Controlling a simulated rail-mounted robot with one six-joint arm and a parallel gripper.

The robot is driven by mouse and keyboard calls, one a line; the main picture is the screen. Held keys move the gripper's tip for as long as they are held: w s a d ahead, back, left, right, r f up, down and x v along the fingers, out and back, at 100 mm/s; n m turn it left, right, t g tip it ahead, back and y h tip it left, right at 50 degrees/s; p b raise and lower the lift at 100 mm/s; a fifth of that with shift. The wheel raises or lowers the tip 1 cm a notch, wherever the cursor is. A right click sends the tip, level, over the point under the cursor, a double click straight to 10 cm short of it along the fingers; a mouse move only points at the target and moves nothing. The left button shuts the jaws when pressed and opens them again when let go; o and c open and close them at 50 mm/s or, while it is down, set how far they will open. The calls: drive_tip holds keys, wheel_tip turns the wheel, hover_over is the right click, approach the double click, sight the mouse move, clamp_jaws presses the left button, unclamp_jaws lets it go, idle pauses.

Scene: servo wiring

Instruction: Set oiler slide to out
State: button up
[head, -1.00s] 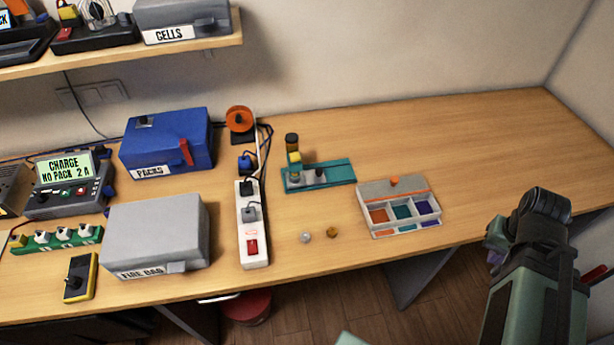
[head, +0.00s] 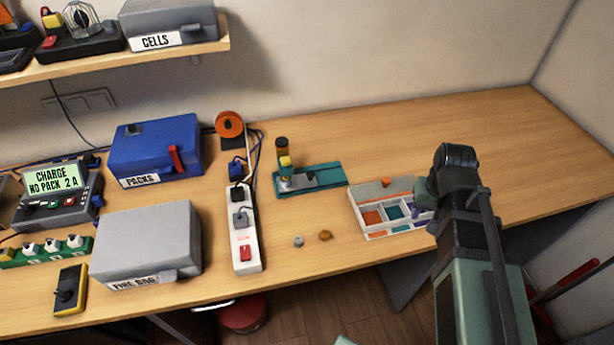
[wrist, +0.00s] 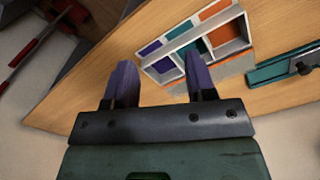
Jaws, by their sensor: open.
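The oiler is a teal base (head: 325,179) on the bench, with a dark-topped yellow bottle (head: 284,160) at its left end. A small dark knob (head: 310,178), which looks like the slide's, sits on the base near the bottle. In the wrist view part of the teal base (wrist: 275,71) with a dark knob (wrist: 304,67) shows at the right edge. My gripper (wrist: 162,82) is open and empty, its two purple fingers pointing toward the sorting tray, well right of the oiler. In the head view its fingers are mostly hidden behind my wrist.
The sorting tray (head: 366,200) with coloured compartments lies between my gripper and the oiler. A silver piece (head: 298,241) and a brass piece (head: 325,235) lie in front of the oiler. A white power strip (head: 246,258) stands left. The bench's right part is clear.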

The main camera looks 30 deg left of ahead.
drive_tip(key=w+a, duration=0.4)
drive_tip(key=a, duration=0.8)
drive_tip(key=m, duration=0.6)
approach(310, 173)
wheel_tip(310, 173, down, 11)
drive_tip(key=b, duration=1.1)
drive_tip(key=shift+r+b, duration=0.2)
drive_tip(key=shift+b, duration=0.15)
drive_tip(key=shift+r, duration=0.15)
drive_tip(key=shift+c, duration=0.3)
clamp_jaws()
